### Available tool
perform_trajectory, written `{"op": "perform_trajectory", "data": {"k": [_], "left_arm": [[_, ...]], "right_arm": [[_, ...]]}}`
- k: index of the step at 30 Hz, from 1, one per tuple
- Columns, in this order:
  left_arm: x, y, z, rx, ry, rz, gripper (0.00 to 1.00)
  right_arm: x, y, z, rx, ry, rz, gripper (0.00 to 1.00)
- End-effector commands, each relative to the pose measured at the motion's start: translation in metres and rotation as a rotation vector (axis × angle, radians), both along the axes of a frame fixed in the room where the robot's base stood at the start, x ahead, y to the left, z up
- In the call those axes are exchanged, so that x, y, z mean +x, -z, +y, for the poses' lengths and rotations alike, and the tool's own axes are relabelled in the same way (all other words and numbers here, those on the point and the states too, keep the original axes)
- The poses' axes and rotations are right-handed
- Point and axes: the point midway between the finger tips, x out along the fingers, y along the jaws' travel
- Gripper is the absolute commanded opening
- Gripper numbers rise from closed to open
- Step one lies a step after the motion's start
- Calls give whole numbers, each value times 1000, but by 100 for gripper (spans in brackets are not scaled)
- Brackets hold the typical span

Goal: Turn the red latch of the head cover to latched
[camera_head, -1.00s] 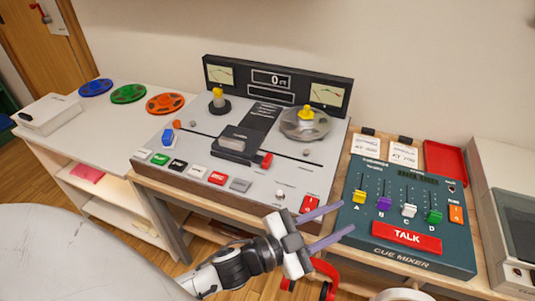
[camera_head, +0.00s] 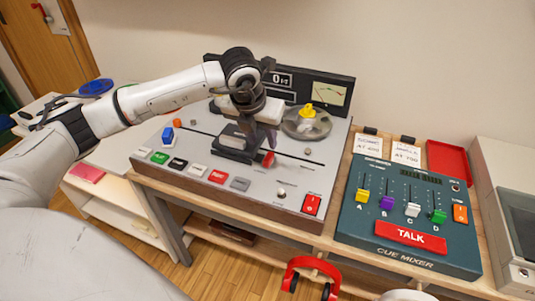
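The tape deck (camera_head: 205,150) stands on the bench with the dark head cover (camera_head: 232,152) near its middle. The red latch (camera_head: 268,159) sticks out at the cover's front right corner. My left gripper (camera_head: 260,140) hangs over the cover, fingers pointing down. I cannot tell whether a finger touches the cover. My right gripper is out of view.
A reel with a yellow hub (camera_head: 307,122) sits to the right of my gripper. Coloured buttons (camera_head: 218,176) line the deck's front edge. The cue mixer (camera_head: 408,225) stands to the right, and red headphones (camera_head: 312,275) hang below the bench.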

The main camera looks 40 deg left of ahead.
Motion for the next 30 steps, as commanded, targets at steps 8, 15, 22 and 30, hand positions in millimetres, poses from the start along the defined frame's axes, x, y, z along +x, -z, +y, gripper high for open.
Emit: {"op": "perform_trajectory", "data": {"k": [8,15,22,30], "left_arm": [[18,49,3,-4,2,6,34],[30,77,5,-5,4,3,34],[33,84,6,-4,5,1,34],[33,84,6,-5,5,1,14]], "right_arm": [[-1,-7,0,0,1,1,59],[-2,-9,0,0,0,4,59],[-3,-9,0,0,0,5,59],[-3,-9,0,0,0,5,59]]}}
